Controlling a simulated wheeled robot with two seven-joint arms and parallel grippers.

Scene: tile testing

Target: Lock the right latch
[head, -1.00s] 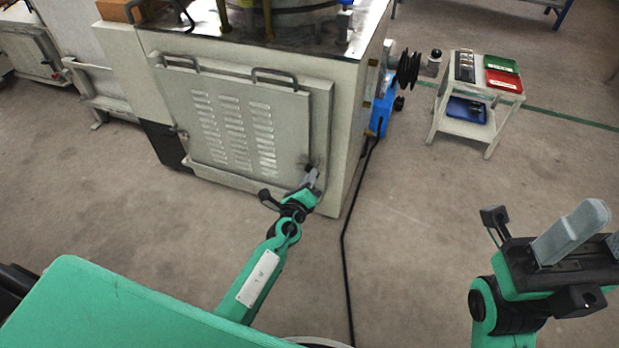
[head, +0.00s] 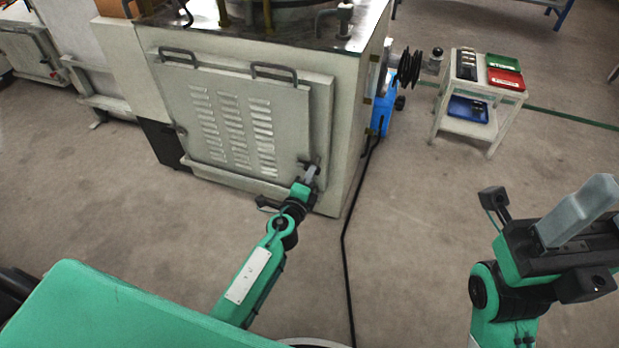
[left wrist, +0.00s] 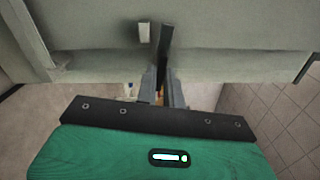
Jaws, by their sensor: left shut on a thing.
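The grey louvred panel (head: 178,98) of the machine faces me in the head view. Its right latch (head: 306,164) is small and dark, at the panel's lower right corner, partly hidden by my left gripper (head: 311,177). In the left wrist view, the latch's dark bar (left wrist: 166,42) runs down between the fingers of my left gripper (left wrist: 162,88), which is shut on it. A short pale block (left wrist: 144,33) sits just left of the bar. My right gripper (head: 580,212) is raised at the lower right, away from the machine; its far finger is largely hidden or cut off.
A black cable (head: 345,260) runs along the floor right of the machine. A small white cart (head: 465,125) with green, red and blue trays stands at the upper right. The floor between the cart and my right arm is clear.

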